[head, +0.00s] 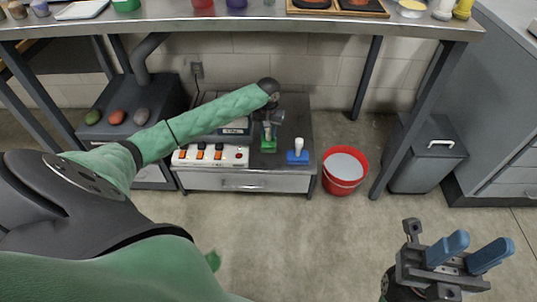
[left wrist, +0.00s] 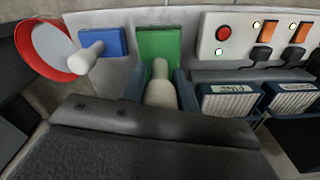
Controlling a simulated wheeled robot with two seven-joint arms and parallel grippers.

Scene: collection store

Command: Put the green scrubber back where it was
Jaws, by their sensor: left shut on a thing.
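The green scrubber (head: 268,146) has a green block and a pale upright handle. It is at the front of the low cabinet's dark top (head: 291,115), between the white switch panel and the blue scrubber (head: 298,157). My left gripper (head: 268,128) is shut on its handle from above. In the left wrist view, the green block (left wrist: 159,43) shows beyond the blue fingers (left wrist: 160,90), with the handle between them. I cannot tell whether the block touches the cabinet top. My right gripper (head: 468,254) is empty, its blue fingers apart, at the lower right.
A white panel (head: 210,156) with orange switches lies left of the green scrubber. A red bucket (head: 344,171) stands on the floor right of the cabinet. A long metal table (head: 240,24) runs overhead behind. The floor in front is clear.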

